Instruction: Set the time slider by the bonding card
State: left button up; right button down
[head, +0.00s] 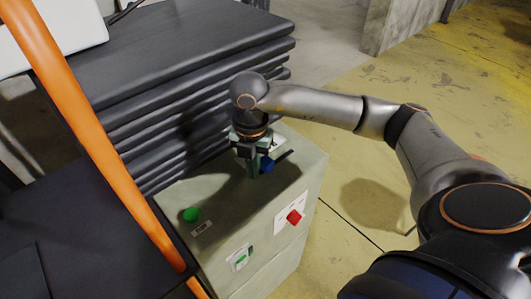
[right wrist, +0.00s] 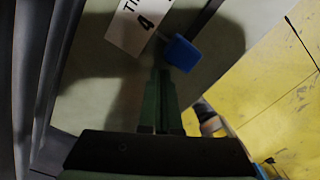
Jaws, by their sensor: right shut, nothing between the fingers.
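The time slider has a blue knob (head: 267,165) on top of a grey-green control box (head: 230,215). The knob also shows in the right wrist view (right wrist: 181,53), at the end of a dark slot (right wrist: 207,14). A white label (right wrist: 138,24) beside it reads "TI" and "4", partly cut off. My right gripper (head: 254,172) points down at the box top, shut and empty, right beside the knob. Its green fingers (right wrist: 160,80) are close to the knob; I cannot tell whether they touch. No card is readable as the bonding card. My left gripper is out of view.
A green button (head: 191,214) is on the box top. A red switch (head: 294,217) and a white panel with a green mark (head: 239,259) are on its front. A dark layered stack (head: 180,70) stands behind. An orange bar (head: 95,140) crosses the left. Yellow floor is open at right.

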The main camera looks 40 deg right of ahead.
aim_at(278, 160)
jog(key=shift+r, duration=0.2)
dwell(0.3)
jog(key=shift+w+d+b, duration=0.15)
jog(key=shift+d+b, duration=0.1)
jog(key=shift+d, duration=1.75)
jog(key=shift+w+d+b, duration=0.15)
jog(key=shift+d+b, duration=0.1)
jog(key=shift+d, duration=1.75)
jog(key=shift+a, duration=0.6)
